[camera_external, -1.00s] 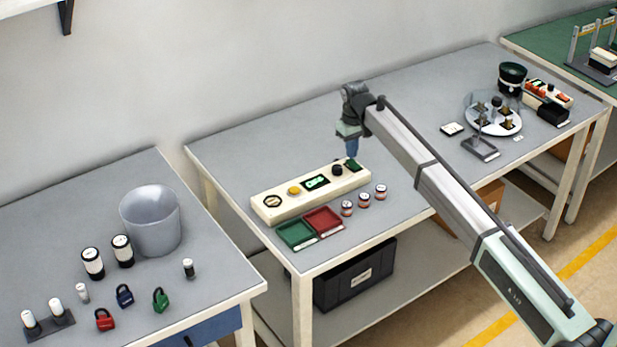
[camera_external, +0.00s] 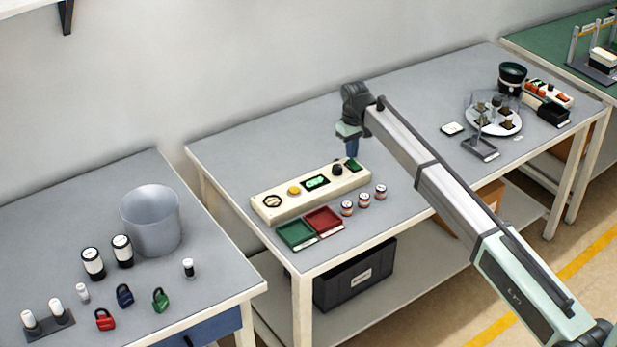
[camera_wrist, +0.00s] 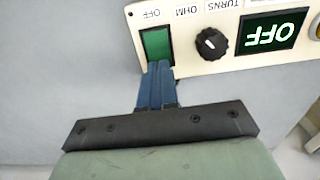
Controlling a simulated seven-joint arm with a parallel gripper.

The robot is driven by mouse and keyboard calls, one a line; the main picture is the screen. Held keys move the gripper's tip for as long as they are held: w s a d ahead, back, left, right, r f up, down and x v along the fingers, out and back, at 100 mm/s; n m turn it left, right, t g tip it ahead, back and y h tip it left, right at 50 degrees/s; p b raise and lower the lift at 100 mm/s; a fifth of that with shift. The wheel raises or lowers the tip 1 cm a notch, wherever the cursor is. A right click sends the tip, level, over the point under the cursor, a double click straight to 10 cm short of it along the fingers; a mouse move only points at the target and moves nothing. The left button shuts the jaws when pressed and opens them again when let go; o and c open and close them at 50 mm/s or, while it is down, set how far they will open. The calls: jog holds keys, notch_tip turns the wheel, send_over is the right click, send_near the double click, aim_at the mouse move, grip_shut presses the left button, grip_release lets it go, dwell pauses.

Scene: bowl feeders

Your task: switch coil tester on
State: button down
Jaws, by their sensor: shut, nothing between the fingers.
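The coil tester is a long cream panel (camera_external: 270,212) on the middle bench. In the wrist view its face shows a green rocker switch (camera_wrist: 156,44) by the label OFF, a black knob (camera_wrist: 211,43) by the labels OHM and TURNS, and a display (camera_wrist: 268,36) reading OFF in green. The labels appear upside down there. My gripper (camera_wrist: 158,68) is shut and empty, its blue fingertips at the lower edge of the green switch. I cannot tell whether they touch it. In the external view my gripper (camera_external: 352,155) is above the panel's right end.
A green tray (camera_external: 296,234) and a red tray (camera_external: 323,220) lie in front of the panel, with several small coils (camera_external: 364,200) to their right. A yellow button (camera_external: 294,190) is on the panel. Bare bench lies behind the panel.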

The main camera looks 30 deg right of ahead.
jog(key=shift+f, duration=0.95)
dwell(0.6)
jog(key=shift+r, duration=3.55)
